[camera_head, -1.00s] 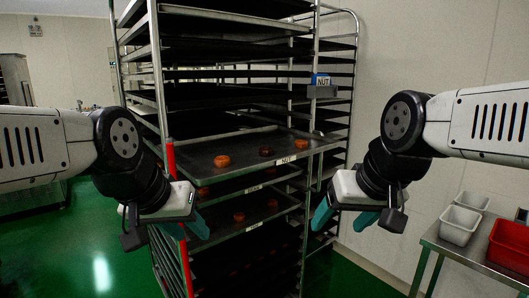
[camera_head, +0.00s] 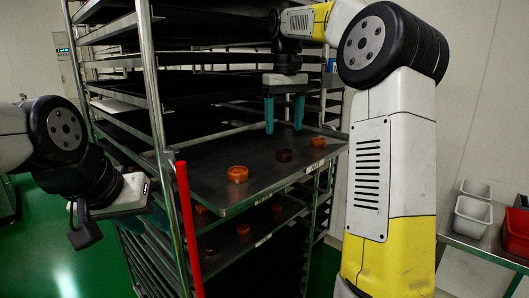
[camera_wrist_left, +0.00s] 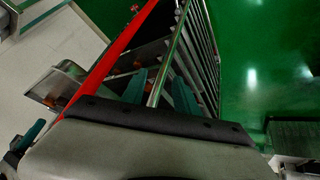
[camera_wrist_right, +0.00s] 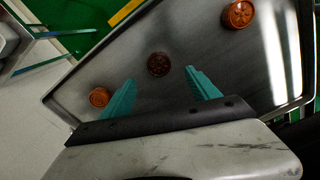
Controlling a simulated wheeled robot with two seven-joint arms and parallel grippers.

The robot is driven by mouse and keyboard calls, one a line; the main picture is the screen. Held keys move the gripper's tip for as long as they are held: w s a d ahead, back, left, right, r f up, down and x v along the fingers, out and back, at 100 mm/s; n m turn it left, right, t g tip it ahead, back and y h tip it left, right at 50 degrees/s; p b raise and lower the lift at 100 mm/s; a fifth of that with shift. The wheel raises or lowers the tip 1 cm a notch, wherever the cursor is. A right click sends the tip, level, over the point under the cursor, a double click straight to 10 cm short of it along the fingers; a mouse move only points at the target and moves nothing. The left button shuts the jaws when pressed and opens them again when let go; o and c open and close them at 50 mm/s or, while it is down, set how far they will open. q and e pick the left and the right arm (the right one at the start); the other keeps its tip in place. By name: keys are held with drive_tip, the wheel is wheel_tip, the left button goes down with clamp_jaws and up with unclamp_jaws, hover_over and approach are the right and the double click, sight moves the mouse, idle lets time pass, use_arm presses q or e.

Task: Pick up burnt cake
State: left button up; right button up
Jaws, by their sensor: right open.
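The burnt cake (camera_head: 284,155) is the darkest of three round cakes on the pulled-out tray (camera_head: 215,158) of the rack. It lies between two orange-brown cakes. My right gripper (camera_head: 284,128) is open, pointing down above the tray behind the burnt cake, and holds nothing. In the right wrist view the burnt cake (camera_wrist_right: 158,64) lies just beyond and between the spread teal fingertips (camera_wrist_right: 160,75), not gripped. My left gripper (camera_wrist_left: 158,85) is open and empty beside the rack's left side.
Orange-brown cakes sit at the tray's near left (camera_head: 237,174) and right (camera_head: 318,142). A lower tray (camera_head: 225,251) holds more cakes. A red upright bar (camera_head: 189,228) stands at the rack's front left corner. White bins (camera_head: 472,217) and a red bin (camera_head: 516,233) are on a table at right.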

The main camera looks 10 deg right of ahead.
sight(285, 151)
wheel_tip(285, 151, down, 8)
drive_tip(key=shift+s+d+r, duration=0.1)
drive_tip(key=shift+d+r, duration=0.05)
drive_tip(key=shift+r, duration=0.05)
drive_tip(key=c, duration=1.5)
drive_tip(key=shift+o, duration=0.2)
drive_tip(key=shift+r, duration=0.9)
wheel_tip(285, 151, up, 2)
drive_tip(key=s+r, duration=0.1)
drive_tip(key=s, duration=1.5)
